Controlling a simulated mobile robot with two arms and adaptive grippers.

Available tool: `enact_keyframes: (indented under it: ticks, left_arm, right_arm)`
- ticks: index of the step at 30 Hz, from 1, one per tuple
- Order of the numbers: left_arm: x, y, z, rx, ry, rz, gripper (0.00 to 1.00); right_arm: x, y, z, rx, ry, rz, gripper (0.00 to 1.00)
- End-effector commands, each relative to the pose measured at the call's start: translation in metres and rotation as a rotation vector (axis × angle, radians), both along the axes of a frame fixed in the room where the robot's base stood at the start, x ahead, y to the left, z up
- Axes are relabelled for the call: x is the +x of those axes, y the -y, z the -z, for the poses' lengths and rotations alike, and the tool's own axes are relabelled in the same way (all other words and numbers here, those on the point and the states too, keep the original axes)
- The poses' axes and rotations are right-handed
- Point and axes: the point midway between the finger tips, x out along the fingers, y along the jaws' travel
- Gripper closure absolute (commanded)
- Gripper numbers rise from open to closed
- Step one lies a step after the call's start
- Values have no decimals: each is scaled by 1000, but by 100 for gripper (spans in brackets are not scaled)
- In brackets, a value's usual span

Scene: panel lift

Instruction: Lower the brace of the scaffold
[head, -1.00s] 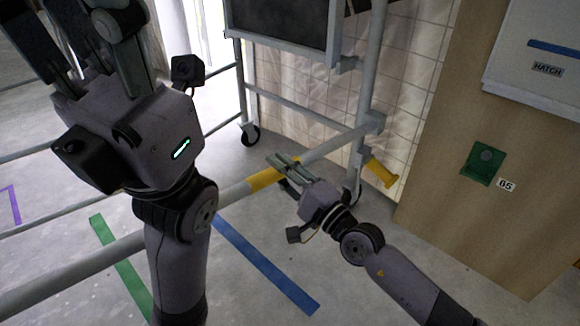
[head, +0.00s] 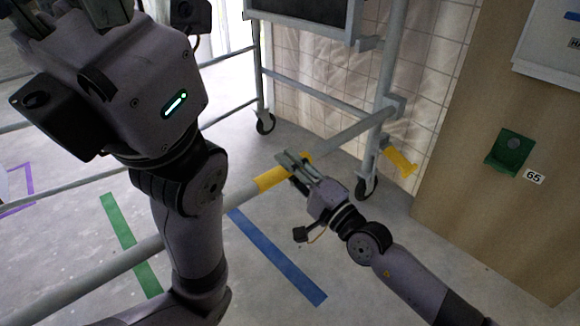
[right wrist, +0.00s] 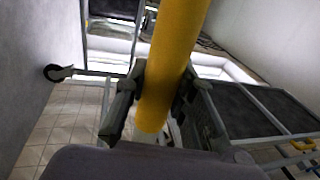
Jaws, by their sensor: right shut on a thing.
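The scaffold (head: 392,75) is a grey tube frame on casters. Its brace (head: 345,132) is a long grey bar running from the lower left to the scaffold's right post, with a yellow section (head: 268,180). My right gripper (head: 293,165) is shut on this yellow part, and its fingers hide some of it. In the right wrist view the yellow bar (right wrist: 176,55) passes between the fingers. My left gripper (head: 65,15) is raised at the upper left, close to the camera; its fingertips are cut off by the frame. My left arm hides part of the brace.
A wooden panel (head: 480,190) with a green fitting (head: 510,151) and a white hatch box (head: 550,50) stands at right. Blue (head: 278,258) and green (head: 131,245) tape mark the floor.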

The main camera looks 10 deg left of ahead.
Motion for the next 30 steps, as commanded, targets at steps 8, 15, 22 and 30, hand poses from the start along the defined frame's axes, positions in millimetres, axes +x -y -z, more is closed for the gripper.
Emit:
enact_keyframes:
  ticks: [8, 15, 22, 30]
  left_arm:
    - [0, 0, 1, 0, 0, 0, 60]
    - [0, 0, 1, 0, 0, 0, 60]
    - [2, 0, 1, 0, -8, -2, 60]
    - [1, 0, 1, 0, -4, 0, 60]
  right_arm:
    - [-1, 0, 14, -25, -11, -2, 66]
    - [-1, 0, 11, -19, -10, -1, 55]
    - [-2, 2, 8, -14, -7, 0, 55]
    - [-24, 37, 18, -17, -8, 1, 55]
